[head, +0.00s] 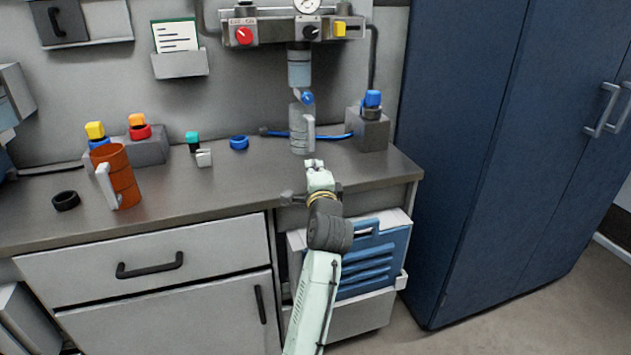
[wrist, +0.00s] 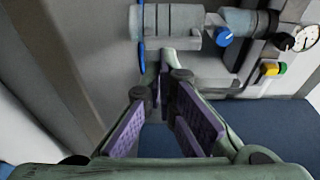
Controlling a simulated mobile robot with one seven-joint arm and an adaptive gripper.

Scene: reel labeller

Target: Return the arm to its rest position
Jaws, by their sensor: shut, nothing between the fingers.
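My gripper (head: 316,164) is in the head view at the front edge of the worktop, in front of the grey cylinder unit with a blue knob (head: 302,122). My arm reaches up to it from the bottom of the picture. In the wrist view my gripper's purple-padded fingers (wrist: 165,70) run close together at their tips, with nothing between them. The cylinder unit (wrist: 178,22) shows beyond the fingertips in the wrist view. I cannot tell from these views how far the fingertips are from it.
The worktop (head: 240,185) holds an orange mug (head: 122,178), a black ring (head: 66,200), a blue ring (head: 239,142) and a grey block with a blue cap (head: 371,128). Below my gripper is an open drawer with blue folders (head: 375,255). A tall blue cabinet (head: 490,150) stands at right.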

